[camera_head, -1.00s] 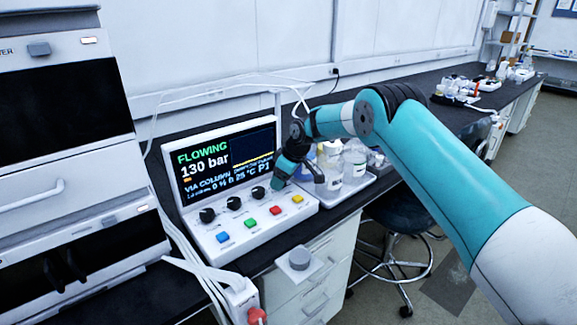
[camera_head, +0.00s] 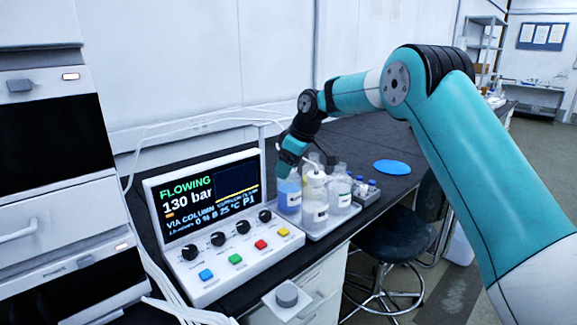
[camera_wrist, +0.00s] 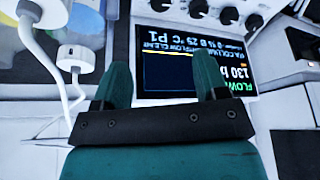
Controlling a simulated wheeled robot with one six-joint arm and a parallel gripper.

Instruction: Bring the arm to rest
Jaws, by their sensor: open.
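My arm reaches in from the right in the head view, with its forearm bent down toward the bench. My gripper (camera_head: 286,172) hangs just behind and above the bottles, right of the control panel's screen. In the wrist view my gripper (camera_wrist: 163,88) shows two teal fingers spread apart with nothing between them. The control panel (camera_head: 222,270) has a lit screen (camera_head: 208,197) reading "FLOWING 130 bar". The screen also shows upside down behind the fingers in the wrist view (camera_wrist: 170,70).
Several bottles (camera_head: 315,195) stand in a tray (camera_head: 330,228) right of the panel, close to my gripper. A blue disc (camera_head: 392,167) lies farther along the black bench. A stool (camera_head: 385,238) stands in front. Stacked instrument modules (camera_head: 50,140) rise at the left.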

